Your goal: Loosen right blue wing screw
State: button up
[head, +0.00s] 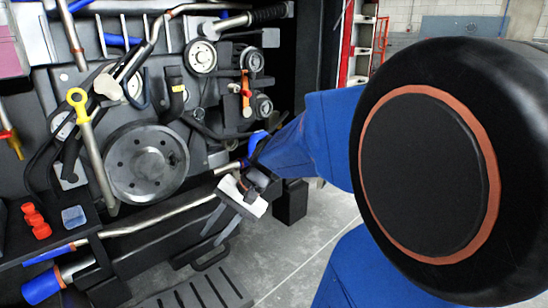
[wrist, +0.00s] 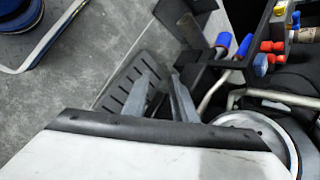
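A small blue piece (head: 258,141) shows at the right side of the engine, beside my blue arm. I cannot tell whether it is the right blue wing screw. My gripper (head: 213,237) is in front of the lower right of the engine, below that piece, with its fingers pointing down and left. In the wrist view my gripper (wrist: 160,82) has its two grey fingers apart, with nothing between them. No wing screw can be made out clearly in the wrist view.
A large dark pulley (head: 146,164) is left of my gripper. A silver pipe (head: 160,215) runs below it. Red knobs (head: 36,220) and a blue cube (head: 74,216) are on a ledge at left. A slotted dark step (head: 195,293) is below. Grey floor (head: 300,250) is clear.

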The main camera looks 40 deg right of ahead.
jog(key=w+d+m+t+y, duration=0.1)
jog(key=w+d+m+t, duration=0.4)
jog(key=d, duration=0.5)
jog(key=w+d+m+t, duration=0.3)
jog(key=w+d+m, duration=0.35)
jog(key=d, duration=0.45)
jog(key=s+d+f+m+t+h, duration=0.2)
jog(key=d+m+t+h, duration=0.3)
jog(key=d, duration=0.9)
jog(key=s+d+f+m+t+h, duration=0.1)
jog(key=d+m+h, duration=0.35)
jog(key=d, duration=0.95)
jog(key=w+m+y, duration=0.1)
jog(key=w+y, duration=0.1)
jog(key=w, duration=1.5)
jog(key=shift+a+m, duration=0.2)
jog(key=shift+m, duration=0.1)
jog(key=shift+w, duration=0.1)
grip_shut()
